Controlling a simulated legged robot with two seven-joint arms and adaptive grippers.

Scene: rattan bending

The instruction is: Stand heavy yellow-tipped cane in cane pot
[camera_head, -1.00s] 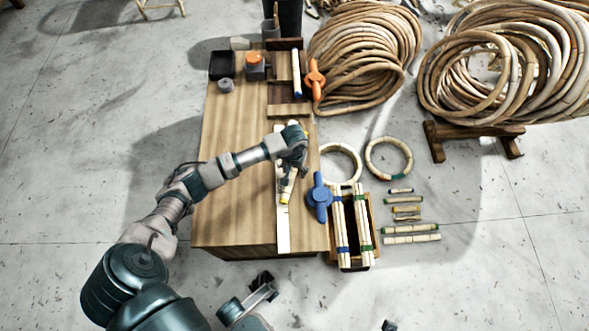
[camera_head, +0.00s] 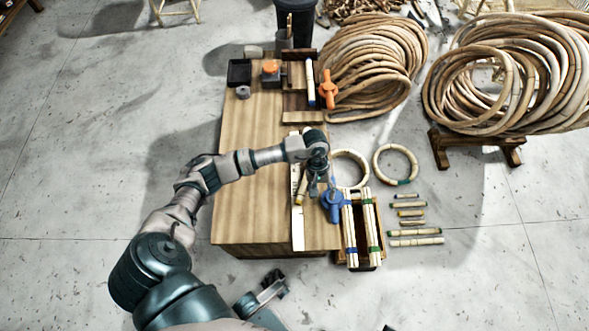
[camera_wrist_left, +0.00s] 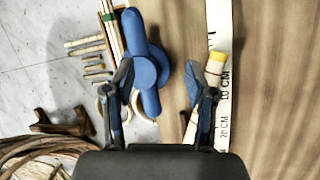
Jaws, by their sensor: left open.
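The yellow-tipped cane (camera_head: 301,189) lies on the white measuring strip (camera_head: 298,232) near the bench's right edge. Its yellow end also shows in the left wrist view (camera_wrist_left: 217,57). My left gripper (camera_head: 319,190) is open and empty, just right of the cane. In the left wrist view its fingers (camera_wrist_left: 158,92) are spread, with the right finger overlapping the cane and a blue clamp handle (camera_wrist_left: 148,66) between them in the picture. A grey pot with a cane upright in it (camera_head: 284,40), seemingly the cane pot, stands at the bench's far end.
A wooden box of canes (camera_head: 378,261) stands right of the blue clamp (camera_head: 333,205). An orange clamp (camera_head: 328,89), a black tray (camera_head: 239,72) and an orange-topped device (camera_head: 270,73) are at the far end. The left half of the bench (camera_head: 245,130) is clear.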

